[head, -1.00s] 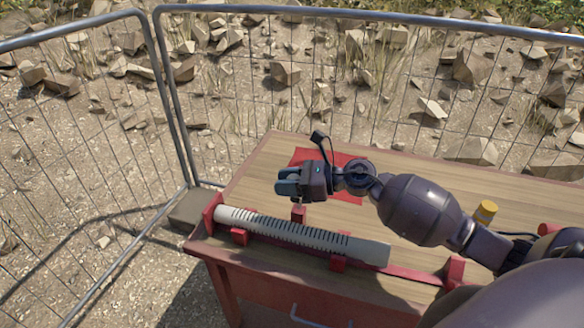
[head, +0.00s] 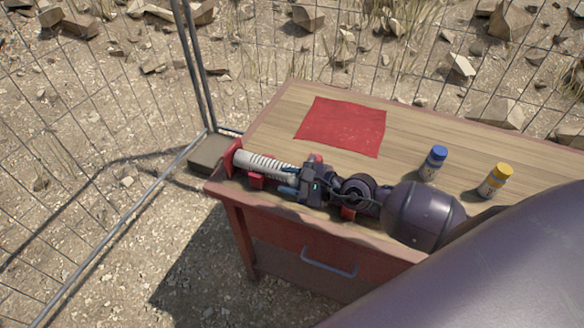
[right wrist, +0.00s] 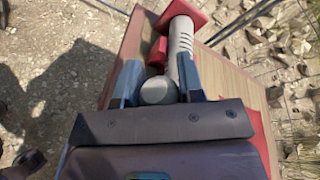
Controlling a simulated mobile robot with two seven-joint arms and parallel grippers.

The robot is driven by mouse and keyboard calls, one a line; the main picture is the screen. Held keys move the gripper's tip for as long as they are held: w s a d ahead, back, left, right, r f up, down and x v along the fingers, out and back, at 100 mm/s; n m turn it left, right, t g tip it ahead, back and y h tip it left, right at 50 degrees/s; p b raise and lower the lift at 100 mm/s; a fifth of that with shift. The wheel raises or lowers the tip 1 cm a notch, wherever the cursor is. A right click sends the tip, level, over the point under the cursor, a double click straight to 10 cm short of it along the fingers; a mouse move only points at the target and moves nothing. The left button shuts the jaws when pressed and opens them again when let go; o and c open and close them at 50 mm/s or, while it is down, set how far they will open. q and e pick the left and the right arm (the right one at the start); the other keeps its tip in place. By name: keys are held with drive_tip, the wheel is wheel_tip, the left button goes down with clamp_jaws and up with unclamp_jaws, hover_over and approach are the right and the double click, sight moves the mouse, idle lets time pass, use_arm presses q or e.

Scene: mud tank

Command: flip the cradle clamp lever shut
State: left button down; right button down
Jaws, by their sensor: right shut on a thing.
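A pale ribbed tube (head: 262,165) lies in a red cradle (head: 257,181) along the front edge of the workbench. My right gripper (head: 284,181) is down over the tube, its fingers apart at the tube's width and shut on it. In the right wrist view the tube (right wrist: 180,45) runs away from the gripper (right wrist: 158,80), and a rounded grey part (right wrist: 157,91) sits between the fingers. A small red piece (head: 317,158) shows behind the gripper; I cannot tell whether it is the clamp lever. The gripper and arm hide the tube's right part. My left gripper is out of view.
A red cloth (head: 342,125) lies flat on the workbench (head: 270,130). A blue-capped bottle (head: 434,163) and a yellow-capped bottle (head: 494,181) stand at the right. A wire fence (head: 190,65) closes off the back and left. A drawer handle (head: 328,263) sticks out in front.

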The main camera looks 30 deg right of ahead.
drive_tip(key=shift+s+a+f, duration=0.1)
drive_tip(key=shift+s+f, duration=0.05)
drive_tip(key=shift+f, duration=0.25)
drive_tip(key=shift+s+a+f, duration=0.1)
drive_tip(key=shift+f, duration=0.3)
drive_tip(key=shift+s+f, duration=0.1)
drive_tip(key=shift+f, duration=0.1)
drive_tip(key=c, duration=0.8)
unclamp_jaws()
drive_tip(key=shift+o, duration=0.2)
drive_tip(key=shift+r, duration=0.1)
drive_tip(key=shift+d+r, duration=0.1)
drive_tip(key=shift+d, duration=0.1)
drive_tip(key=b+v, duration=0.3)
drive_tip(key=v, duration=0.7)
drive_tip(key=shift+s, duration=0.2)
